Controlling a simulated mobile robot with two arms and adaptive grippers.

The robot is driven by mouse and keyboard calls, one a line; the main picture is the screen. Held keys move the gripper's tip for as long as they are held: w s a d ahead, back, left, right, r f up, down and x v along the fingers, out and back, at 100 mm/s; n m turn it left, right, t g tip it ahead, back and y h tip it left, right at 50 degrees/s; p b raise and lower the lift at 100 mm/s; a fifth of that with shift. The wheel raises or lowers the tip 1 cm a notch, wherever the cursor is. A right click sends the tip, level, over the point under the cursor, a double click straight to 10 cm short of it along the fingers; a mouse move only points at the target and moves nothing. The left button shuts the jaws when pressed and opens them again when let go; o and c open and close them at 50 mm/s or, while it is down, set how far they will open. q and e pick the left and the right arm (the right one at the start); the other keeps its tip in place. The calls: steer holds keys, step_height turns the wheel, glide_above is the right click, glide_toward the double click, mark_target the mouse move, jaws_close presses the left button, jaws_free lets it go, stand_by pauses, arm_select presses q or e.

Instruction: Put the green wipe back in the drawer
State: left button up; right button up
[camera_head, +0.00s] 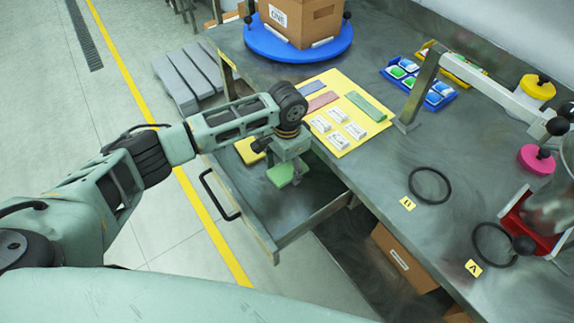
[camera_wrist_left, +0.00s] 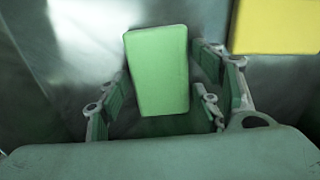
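The green wipe (camera_head: 279,175) is at my left gripper (camera_head: 289,178), inside the outline of the pulled-out drawer (camera_head: 314,217). In the left wrist view the wipe (camera_wrist_left: 159,68) lies between the fingers of the gripper (camera_wrist_left: 163,85), with its edges close to the pads on both sides. I cannot tell whether the pads press on it or whether it rests on the drawer floor. A yellow wipe (camera_head: 249,150) lies in the drawer, partly hidden by my arm; it also shows in the left wrist view (camera_wrist_left: 278,25). My right gripper is not in view.
The drawer's black handle (camera_head: 217,197) faces left. On the table are a yellow mat (camera_head: 373,93) with wipes and white packs, a blue turntable (camera_head: 296,41) with a box, a blue tray (camera_head: 440,101) and black rings (camera_head: 430,185). A cardboard box (camera_head: 404,260) stands below.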

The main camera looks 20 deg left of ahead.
mark_target(287, 170)
arm_select(q)
steer(key=shift+o, duration=0.5)
steer(key=shift+r, duration=0.15)
step_height(287, 170, up, 12)
stand_by(0.7)
